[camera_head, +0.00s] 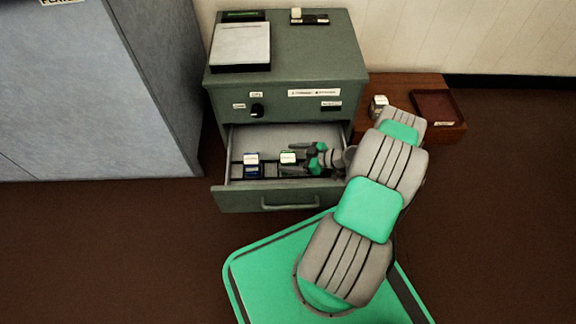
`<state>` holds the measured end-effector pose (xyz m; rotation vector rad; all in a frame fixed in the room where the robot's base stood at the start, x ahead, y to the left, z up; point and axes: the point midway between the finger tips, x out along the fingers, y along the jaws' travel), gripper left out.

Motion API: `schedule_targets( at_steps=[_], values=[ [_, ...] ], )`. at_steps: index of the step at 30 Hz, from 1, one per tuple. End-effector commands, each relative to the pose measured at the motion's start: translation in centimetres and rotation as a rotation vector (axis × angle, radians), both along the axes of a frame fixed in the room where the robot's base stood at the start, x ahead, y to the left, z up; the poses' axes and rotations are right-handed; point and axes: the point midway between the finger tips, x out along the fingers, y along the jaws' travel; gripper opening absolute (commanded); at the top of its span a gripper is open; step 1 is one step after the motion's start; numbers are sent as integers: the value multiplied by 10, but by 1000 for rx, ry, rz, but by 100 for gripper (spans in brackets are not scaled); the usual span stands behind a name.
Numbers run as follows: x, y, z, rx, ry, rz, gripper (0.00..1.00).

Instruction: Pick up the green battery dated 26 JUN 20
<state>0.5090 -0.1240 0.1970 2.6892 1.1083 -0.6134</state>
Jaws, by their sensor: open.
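A small block with a pale top label and a greenish edge (288,158), which looks like the green battery, stands in the open drawer (283,204) of a grey-green cabinet. Its date is too small to read. A blue block with a white top label (252,159) stands to its left in the drawer. My gripper (296,160) reaches into the drawer from the right, with its dark fingers open around or just beside the greenish block. I cannot tell whether they touch it. The block's lower part is hidden.
The drawer has low dividers and side walls around my gripper. A scale-like device (241,46) and a small stand (310,18) sit on the cabinet top. A low wooden table (420,82) with a brown tray (437,106) is at right. A grey cabinet (110,90) stands left.

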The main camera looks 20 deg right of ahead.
Motion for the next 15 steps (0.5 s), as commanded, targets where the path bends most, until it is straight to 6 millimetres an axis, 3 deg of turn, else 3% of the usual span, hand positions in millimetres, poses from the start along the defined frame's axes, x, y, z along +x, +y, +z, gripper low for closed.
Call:
schedule_targets(
  at_steps=[9,15],
  values=[
    [10,9,-6,-2,1,0,84],
    [10,9,-6,-2,1,0,69]
  ],
)
